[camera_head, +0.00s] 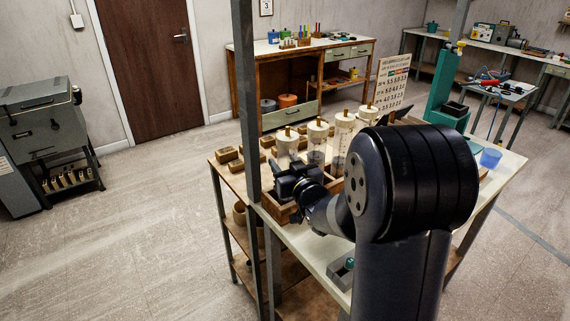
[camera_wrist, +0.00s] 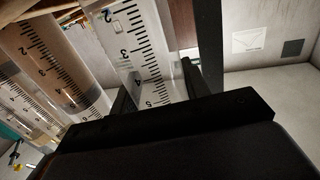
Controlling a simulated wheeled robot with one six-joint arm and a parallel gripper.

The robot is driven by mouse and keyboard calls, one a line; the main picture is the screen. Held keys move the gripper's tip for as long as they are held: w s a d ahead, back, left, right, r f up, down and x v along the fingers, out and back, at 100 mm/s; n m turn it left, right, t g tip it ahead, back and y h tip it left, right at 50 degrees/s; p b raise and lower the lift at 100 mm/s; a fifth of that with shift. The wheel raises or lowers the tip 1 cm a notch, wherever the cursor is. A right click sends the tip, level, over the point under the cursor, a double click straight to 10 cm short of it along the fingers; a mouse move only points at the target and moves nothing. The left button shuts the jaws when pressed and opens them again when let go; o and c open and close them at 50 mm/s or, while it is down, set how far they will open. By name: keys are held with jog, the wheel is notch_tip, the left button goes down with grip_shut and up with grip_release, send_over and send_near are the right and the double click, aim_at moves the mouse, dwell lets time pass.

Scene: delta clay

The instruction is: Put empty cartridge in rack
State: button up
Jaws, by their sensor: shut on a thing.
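My gripper (camera_wrist: 158,92) is shut on a clear cartridge (camera_wrist: 138,45) with black graduation marks, which looks empty in the wrist view. In the head view my gripper (camera_head: 297,182) is at the leftmost cartridge (camera_head: 287,146), which has a cream cap and a brass tip and stands about upright. Several similar cartridges (camera_head: 343,130) stand in a row to its right. In the wrist view, a brown-filled cartridge (camera_wrist: 52,55) is left of the held one. A wooden rack (camera_head: 278,212) shows beneath my gripper. The held cartridge's lower end is hidden, so its seating cannot be told.
Small wooden blocks (camera_head: 227,154) lie on the table's left part. A number chart (camera_head: 391,78), a green press-like stand (camera_head: 445,90) and a blue cup (camera_head: 490,158) are toward the right. A grey post (camera_head: 247,90) rises close left of my gripper.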

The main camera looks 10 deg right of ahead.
jog(key=o, duration=1.1)
jog(key=shift+f, duration=0.1)
jog(key=s+d+b, duration=0.1)
jog(key=s+d, duration=0.1)
jog(key=s, duration=0.8)
jog(key=shift+s+b, duration=0.35)
jog(key=shift+w, duration=0.1)
jog(key=w, duration=0.3)
jog(key=w+a+p, duration=0.1)
jog(key=w, duration=0.3)
jog(key=w+a, duration=0.1)
jog(key=w, duration=0.2)
jog(key=shift+w+p, duration=0.3)
jog(key=shift+s, duration=0.1)
